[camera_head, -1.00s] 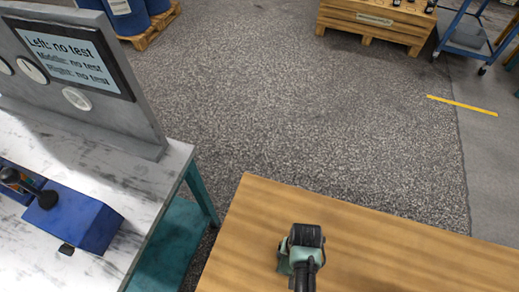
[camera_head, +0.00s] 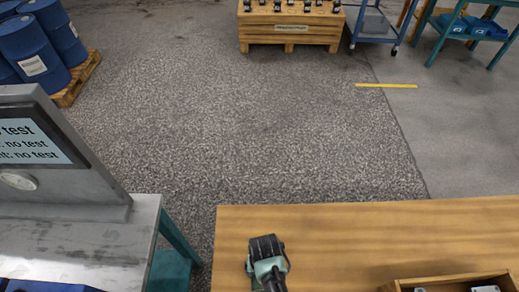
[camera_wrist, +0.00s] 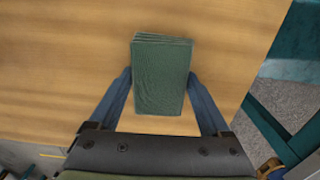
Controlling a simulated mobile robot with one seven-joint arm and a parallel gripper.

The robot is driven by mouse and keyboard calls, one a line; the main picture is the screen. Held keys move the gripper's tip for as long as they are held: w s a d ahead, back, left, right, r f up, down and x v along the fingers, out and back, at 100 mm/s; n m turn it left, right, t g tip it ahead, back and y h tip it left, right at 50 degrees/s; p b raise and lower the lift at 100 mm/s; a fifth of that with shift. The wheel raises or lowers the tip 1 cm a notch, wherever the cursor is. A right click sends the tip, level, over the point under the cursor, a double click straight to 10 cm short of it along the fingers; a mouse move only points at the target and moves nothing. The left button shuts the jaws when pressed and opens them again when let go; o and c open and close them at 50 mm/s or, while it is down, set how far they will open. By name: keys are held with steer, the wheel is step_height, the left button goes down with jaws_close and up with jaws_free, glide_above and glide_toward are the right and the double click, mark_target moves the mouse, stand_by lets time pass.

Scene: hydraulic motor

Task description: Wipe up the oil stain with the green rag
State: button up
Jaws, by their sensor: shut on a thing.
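The green rag (camera_wrist: 163,62) is a folded, layered cloth between the two blue fingers of my gripper (camera_wrist: 160,80) in the wrist view. My gripper is shut on it, over the wooden tabletop (camera_wrist: 60,60). Whether the rag touches the wood is hard to tell. In the head view my wrist shows above the near left part of the wooden table (camera_head: 380,235), and the rag cannot be made out there. No clear oil stain can be picked out on the speckled floor (camera_head: 240,130).
A grey-topped bench (camera_head: 75,245) with a display panel (camera_head: 30,145) stands at left. Blue barrels (camera_head: 35,50) are on a pallet behind it. A wooden crate (camera_head: 290,33) and blue cart (camera_head: 372,25) stand far off. An open wooden box (camera_head: 450,280) sits at lower right. The middle floor is clear.

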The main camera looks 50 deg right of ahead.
steer(key=r+p, duration=0.2)
steer(key=r, duration=0.1)
steer(key=shift+s+d, duration=0.15)
steer(key=shift+s, duration=0.05)
step_height(320, 180, up, 3)
steer(key=p, duration=0.3)
steer(key=shift+r, duration=0.2)
steer(key=shift+w, duration=0.1)
stand_by(0.4)
